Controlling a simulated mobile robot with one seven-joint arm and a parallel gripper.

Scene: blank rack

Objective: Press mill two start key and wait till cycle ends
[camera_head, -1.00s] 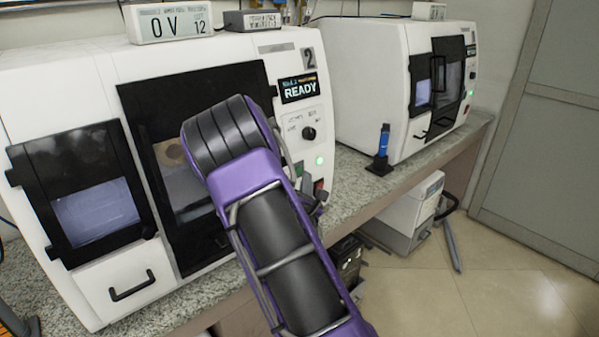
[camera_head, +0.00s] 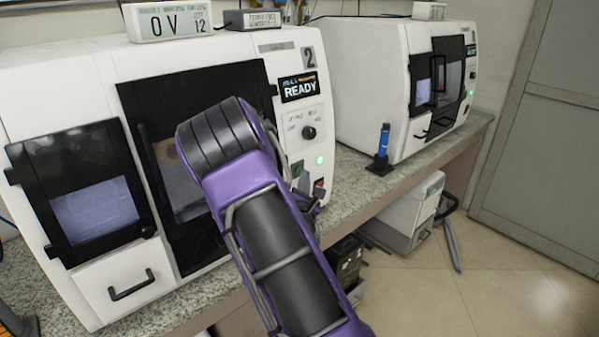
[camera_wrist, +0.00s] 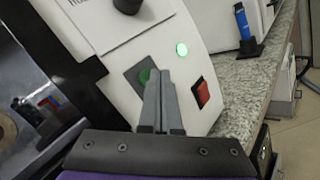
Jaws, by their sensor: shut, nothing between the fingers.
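Mill two (camera_head: 225,55) is the white machine marked "2", and its display (camera_head: 299,87) reads READY. Its green start key (camera_wrist: 146,76) shows in the wrist view just beyond my gripper's fingertips, partly hidden by them. The key also shows in the head view (camera_head: 297,169), right of my arm. A lit green lamp (camera_wrist: 182,49) is above it and a red switch (camera_wrist: 201,92) to its right. My gripper (camera_wrist: 162,76) is shut and empty, its tips in front of the panel by the green key. I cannot tell whether they touch.
A second white mill (camera_head: 360,75) stands to the right on the granite worktop (camera_head: 345,185). A blue pen-like item in a black holder (camera_head: 381,150) stands between the mills. A black knob (camera_head: 309,132) sits above the lamp.

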